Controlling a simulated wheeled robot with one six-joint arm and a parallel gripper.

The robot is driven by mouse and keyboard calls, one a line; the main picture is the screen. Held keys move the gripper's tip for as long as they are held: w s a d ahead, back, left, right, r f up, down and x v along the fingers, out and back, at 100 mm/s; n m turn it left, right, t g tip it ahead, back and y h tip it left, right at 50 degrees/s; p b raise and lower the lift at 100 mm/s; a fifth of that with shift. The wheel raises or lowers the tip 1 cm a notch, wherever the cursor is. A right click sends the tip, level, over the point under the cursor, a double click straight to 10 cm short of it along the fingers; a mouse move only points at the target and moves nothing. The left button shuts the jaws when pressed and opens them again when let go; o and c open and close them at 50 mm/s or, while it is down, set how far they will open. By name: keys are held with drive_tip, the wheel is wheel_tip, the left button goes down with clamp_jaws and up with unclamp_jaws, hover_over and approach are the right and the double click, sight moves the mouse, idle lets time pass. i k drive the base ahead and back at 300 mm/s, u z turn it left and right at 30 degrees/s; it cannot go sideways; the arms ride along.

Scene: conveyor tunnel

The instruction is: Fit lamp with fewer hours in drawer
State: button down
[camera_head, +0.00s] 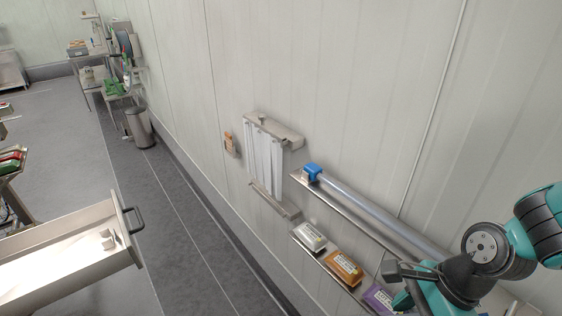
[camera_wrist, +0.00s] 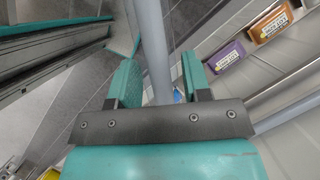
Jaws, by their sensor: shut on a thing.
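A long pale lamp tube (camera_head: 375,212) with a blue piece (camera_head: 312,171) at its left end lies along the upper wall shelf, running right towards my arm. My gripper (camera_head: 405,284) is at the right, by the lower part of this shelf. In the wrist view, my gripper (camera_wrist: 160,85) is shut on a grey lamp tube (camera_wrist: 153,40) that passes between its teal fingers; whether it is the same tube is unclear. An open drawer (camera_head: 126,225) stands at the lower left with a small white fitting (camera_head: 106,240) inside. Hour markings cannot be read.
Several upright white tubes (camera_head: 265,158) stand in a wall rack. A lower shelf carries white (camera_head: 309,236), orange (camera_head: 343,267) and purple (camera_head: 380,298) packs. A bin (camera_head: 139,127) and a cluttered cart (camera_head: 122,80) stand farther back. Dark floor lies clear between drawer and wall.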

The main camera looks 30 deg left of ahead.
sight(41, 265)
drive_tip(key=u, duration=1.75)
drive_tip(key=i, duration=1.8)
drive_tip(key=u, duration=1.75)
